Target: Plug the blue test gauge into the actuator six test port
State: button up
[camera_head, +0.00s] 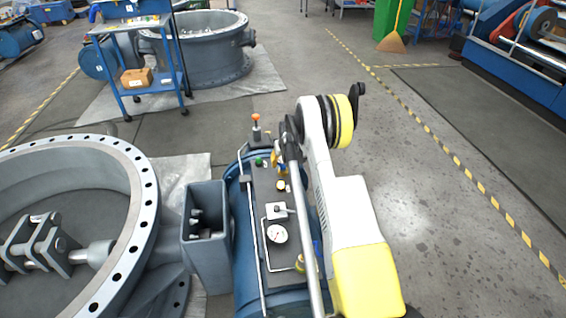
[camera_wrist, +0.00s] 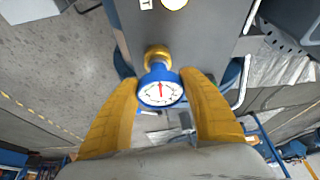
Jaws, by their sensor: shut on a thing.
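My gripper (camera_wrist: 163,84) has a yellow finger on each side of the blue test gauge (camera_wrist: 160,97) and is shut on it. The gauge's white dial faces the wrist camera. A brass fitting (camera_wrist: 157,57) shows just beyond its rim; I cannot tell whether it is seated in a port. The actuator (camera_head: 243,268) is a blue cylinder with a dark panel (camera_head: 269,212) along its top. In the head view my gripper is over the far part of this panel, largely hidden by my arm. I cannot read which port is number six.
A grey box-section bracket (camera_head: 206,230) stands left of the actuator, beside the large flanged valve ring (camera_head: 140,190). A blue cart (camera_head: 150,80) stands behind.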

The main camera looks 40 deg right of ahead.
jog(key=shift+f, duration=0.2)
jog(key=o, duration=1.7)
jog(key=shift+c, duration=0.2)
jog(key=shift+r, duration=0.15)
jog(key=shift+r+p, duration=1.6)
jog(key=shift+r, duration=2)
